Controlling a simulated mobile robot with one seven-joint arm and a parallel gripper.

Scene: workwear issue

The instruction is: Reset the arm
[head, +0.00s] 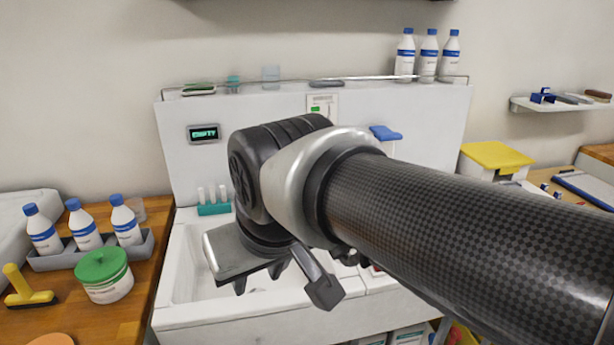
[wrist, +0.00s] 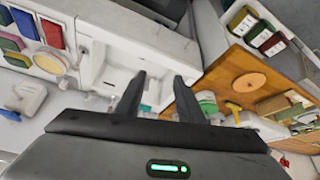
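My arm reaches from the right edge across the middle of the head view. My gripper (head: 259,277) hangs at its end over the white sink unit (head: 200,322). In the wrist view my gripper (wrist: 161,80) shows two dark fingers standing apart with nothing held between them. It is open. The arm hides part of the sink unit and its back panel in the head view.
On the left wooden counter stand a grey tray (head: 90,257) with three blue-capped bottles and a green-lidded tub (head: 104,275). A teal rack (head: 213,209) with white tubes stands behind my gripper. A yellow-lidded box (head: 496,157) is at right.

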